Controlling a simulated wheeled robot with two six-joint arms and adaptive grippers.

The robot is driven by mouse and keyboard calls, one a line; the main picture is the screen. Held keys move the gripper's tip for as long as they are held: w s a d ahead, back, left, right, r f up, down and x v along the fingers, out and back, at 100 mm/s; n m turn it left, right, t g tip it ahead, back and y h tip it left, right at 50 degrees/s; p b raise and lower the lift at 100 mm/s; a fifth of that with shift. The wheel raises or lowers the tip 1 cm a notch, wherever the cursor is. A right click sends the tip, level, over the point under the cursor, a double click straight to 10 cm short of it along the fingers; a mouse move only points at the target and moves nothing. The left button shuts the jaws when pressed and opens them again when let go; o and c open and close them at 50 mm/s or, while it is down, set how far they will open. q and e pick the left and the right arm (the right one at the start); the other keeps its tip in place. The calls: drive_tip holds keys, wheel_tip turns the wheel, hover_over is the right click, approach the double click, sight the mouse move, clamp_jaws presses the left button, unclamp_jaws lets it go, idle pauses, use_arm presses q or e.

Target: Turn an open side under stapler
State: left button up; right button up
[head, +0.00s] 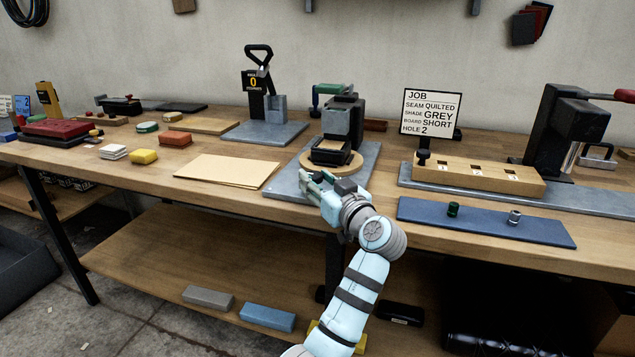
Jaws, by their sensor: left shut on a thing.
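The stapler (343,118) is a dark and grey upright press with a green lever on top, standing on a grey base plate (282,184). Under its head is a round wooden turntable (313,161) carrying a dark rectangular piece (330,157) with a raised rim. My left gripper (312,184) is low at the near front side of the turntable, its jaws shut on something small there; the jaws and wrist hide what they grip. Which side of the dark piece is open is too small to tell. My right gripper is not in view.
A job card (431,112) stands behind a numbered wooden block (480,176). A blue mat (484,222) with two small cylinders lies in front. Tan sheets (228,170) lie left of the base plate. A black press (565,130) stands right, a counter press (264,100) left.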

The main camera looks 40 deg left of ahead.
use_arm(q)
drive_tip(key=o, duration=1.1)
drive_tip(key=v, duration=0.7)
drive_tip(key=shift+s+d, duration=0.15)
drive_tip(key=shift+d, duration=0.05)
